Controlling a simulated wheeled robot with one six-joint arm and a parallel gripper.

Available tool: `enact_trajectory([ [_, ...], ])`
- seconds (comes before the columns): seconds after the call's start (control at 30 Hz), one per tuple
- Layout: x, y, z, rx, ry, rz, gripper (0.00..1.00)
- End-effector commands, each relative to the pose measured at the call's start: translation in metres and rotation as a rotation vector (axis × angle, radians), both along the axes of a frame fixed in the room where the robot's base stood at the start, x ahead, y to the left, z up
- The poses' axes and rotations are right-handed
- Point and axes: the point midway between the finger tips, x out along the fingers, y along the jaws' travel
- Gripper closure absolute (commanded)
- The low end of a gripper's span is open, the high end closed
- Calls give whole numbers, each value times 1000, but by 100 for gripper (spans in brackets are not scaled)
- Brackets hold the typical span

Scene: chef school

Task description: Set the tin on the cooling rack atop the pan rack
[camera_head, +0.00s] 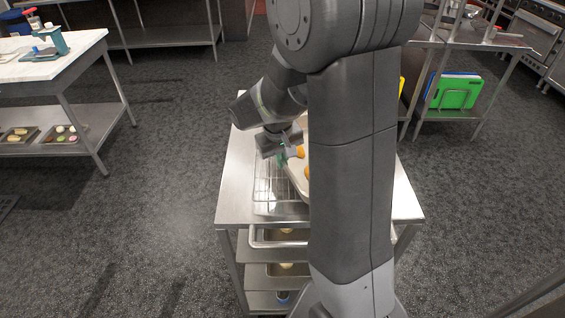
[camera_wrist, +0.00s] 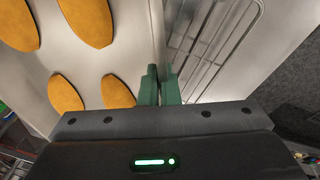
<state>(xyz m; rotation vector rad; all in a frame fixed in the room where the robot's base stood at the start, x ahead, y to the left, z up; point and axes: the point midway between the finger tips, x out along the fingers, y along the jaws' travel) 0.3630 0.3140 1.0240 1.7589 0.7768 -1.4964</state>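The tin (camera_head: 295,175) is a shallow pale metal tray with several orange-yellow baked pieces in it, partly hidden behind my arm in the head view. It fills the left of the wrist view (camera_wrist: 85,62). The wire cooling rack (camera_head: 263,192) lies on the pan rack's steel top (camera_head: 234,190), and shows right of the tin in the wrist view (camera_wrist: 213,45). My gripper (camera_head: 286,157) has its green fingers (camera_wrist: 160,72) close together on either side of the tin's rim, gripping it. The tin overlaps part of the cooling rack; I cannot tell whether it touches it.
Trays with baked goods sit on the pan rack's lower shelves (camera_head: 275,268). A white-topped table (camera_head: 50,68) stands at the left, and a steel table with a green board (camera_head: 458,93) at the upper right. The floor around the pan rack is clear.

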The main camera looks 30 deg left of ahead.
Motion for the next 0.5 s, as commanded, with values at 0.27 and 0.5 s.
enact_trajectory([
  [0.27,1,0,-18,0,-3,1,100],
  [0.5,1,0,-19,1,-2,1,100],
])
